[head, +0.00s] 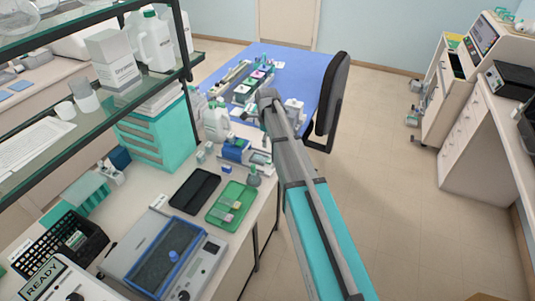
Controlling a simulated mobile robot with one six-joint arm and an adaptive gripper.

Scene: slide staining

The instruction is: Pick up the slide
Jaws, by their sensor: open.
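A green tray (213,218) lies on the left bench and holds a few small pale pieces that look like glass slides (229,206), some with a pinkish area. They are too small to tell apart clearly. My arm reaches up from the bottom right, over the floor beside the bench, to a grey joint in front of the blue table. My gripper cannot be made out in the head view, so its position relative to the slides does not show.
A dark tray (194,190) lies left of the green tray. A blue-windowed device (168,258) and a black rack (60,246) stand nearer. Bottles (216,122) and a teal drawer unit (158,133) stand behind. A blue table (305,75) and black chair (332,95) are farther back. Floor at right is clear.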

